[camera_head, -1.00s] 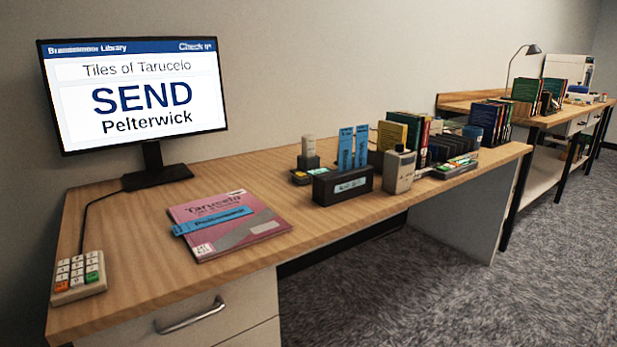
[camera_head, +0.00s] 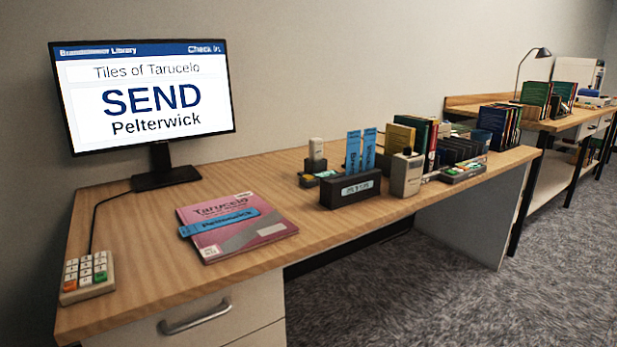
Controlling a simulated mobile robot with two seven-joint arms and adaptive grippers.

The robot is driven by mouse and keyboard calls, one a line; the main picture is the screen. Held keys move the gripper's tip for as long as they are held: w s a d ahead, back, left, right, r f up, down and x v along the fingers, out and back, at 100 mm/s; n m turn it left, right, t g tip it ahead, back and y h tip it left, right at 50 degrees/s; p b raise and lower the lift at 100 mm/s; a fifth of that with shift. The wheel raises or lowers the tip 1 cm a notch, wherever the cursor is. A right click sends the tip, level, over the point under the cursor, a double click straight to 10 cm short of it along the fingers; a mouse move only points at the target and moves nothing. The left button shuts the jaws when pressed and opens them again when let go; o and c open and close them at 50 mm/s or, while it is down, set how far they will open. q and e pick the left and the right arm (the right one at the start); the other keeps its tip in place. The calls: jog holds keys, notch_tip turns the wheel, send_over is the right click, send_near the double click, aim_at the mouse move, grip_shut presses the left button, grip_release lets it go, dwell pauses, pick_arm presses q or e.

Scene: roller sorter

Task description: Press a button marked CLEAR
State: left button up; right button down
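A small beige keypad (camera_head: 87,277) sits at the near left corner of the wooden desk (camera_head: 135,242). It has white keys, an orange key (camera_head: 70,285) at its lower left and a green key (camera_head: 100,276) at its lower right. The key markings are too small to read, so I cannot tell which one says CLEAR. A cable runs from the keypad to the monitor (camera_head: 145,95), which reads "Check in", "Tiles of Tarucelo", "SEND Pelterwick". Neither of my grippers is in view.
A pink book (camera_head: 237,226) with a blue strip (camera_head: 218,223) across it lies right of the keypad. A dark holder (camera_head: 350,190) with blue strips, a beige bottle-like device (camera_head: 406,174) and upright books (camera_head: 498,124) stand farther right. Desk between keypad and book is clear.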

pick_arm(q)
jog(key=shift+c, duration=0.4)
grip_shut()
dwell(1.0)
